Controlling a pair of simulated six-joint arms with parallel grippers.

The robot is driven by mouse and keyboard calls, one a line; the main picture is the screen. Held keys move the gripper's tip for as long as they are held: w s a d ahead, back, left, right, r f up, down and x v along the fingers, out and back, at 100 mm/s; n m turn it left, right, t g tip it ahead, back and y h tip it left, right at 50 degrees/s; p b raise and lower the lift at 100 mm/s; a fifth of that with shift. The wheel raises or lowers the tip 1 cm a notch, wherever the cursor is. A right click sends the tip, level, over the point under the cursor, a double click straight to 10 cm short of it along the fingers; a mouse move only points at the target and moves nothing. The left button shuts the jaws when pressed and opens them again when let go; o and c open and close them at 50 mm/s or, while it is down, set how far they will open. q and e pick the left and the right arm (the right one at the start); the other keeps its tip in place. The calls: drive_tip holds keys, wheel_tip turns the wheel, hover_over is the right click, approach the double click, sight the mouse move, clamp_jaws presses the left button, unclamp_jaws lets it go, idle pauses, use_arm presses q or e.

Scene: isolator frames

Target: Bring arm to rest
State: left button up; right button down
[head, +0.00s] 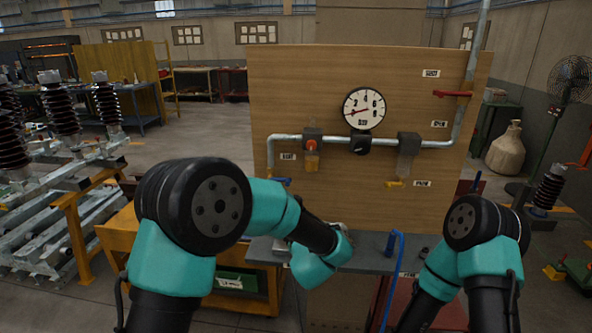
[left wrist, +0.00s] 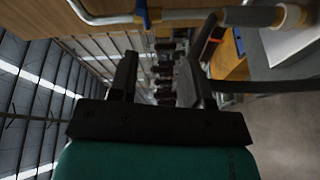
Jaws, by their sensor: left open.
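My left arm (head: 275,205) comes in from the left in the head view, bent in front of the wooden panel, with its wrist (head: 320,262) over the grey bench edge. Its fingers are hidden there. In the left wrist view my left gripper (left wrist: 158,62) has its two black fingers apart, with nothing held between them. My right arm (head: 478,245) stands at the lower right of the head view, bent, its lower links running down out of the picture. My right gripper does not show.
A wooden panel (head: 300,85) carries a dial gauge (head: 364,108), a pipe (head: 285,137) and a red-handled valve (head: 452,94). A grey bench (head: 372,243) lies below, with a blue hose (head: 395,262) at its front. Dark insulators (head: 60,110) stand at left.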

use_arm(q)
drive_tip(key=s+a+f+m+g+h, duration=0.4)
drive_tip(key=a+f, duration=0.3)
drive_tip(key=f, duration=0.5)
drive_tip(key=s+a+f+m+g+h, duration=0.1)
drive_tip(key=s+a+f+m+g, duration=0.15)
drive_tip(key=a+f+m, duration=0.65)
drive_tip(key=s+a+f+m+g+h, duration=0.1)
drive_tip(key=s+a+f+g, duration=0.1)
drive_tip(key=s+f, duration=0.3)
drive_tip(key=s+a+f+g+h, duration=0.1)
drive_tip(key=s+a+f+g, duration=0.2)
drive_tip(key=s, duration=0.8)
drive_tip(key=s+a+f+m+g, duration=0.1)
drive_tip(key=s+a+f+g, duration=0.1)
drive_tip(key=s+f+g, duration=0.3)
drive_tip(key=s+f, duration=0.3)
drive_tip(key=shift+s+a+m+h, duration=0.15)
drive_tip(key=shift+s+m+h, duration=0.15)
drive_tip(key=shift+s+h, duration=0.1)
drive_tip(key=shift+w+f+g, duration=0.1)
drive_tip(key=shift+w+g, duration=0.05)
drive_tip(key=shift+g, duration=0.1)
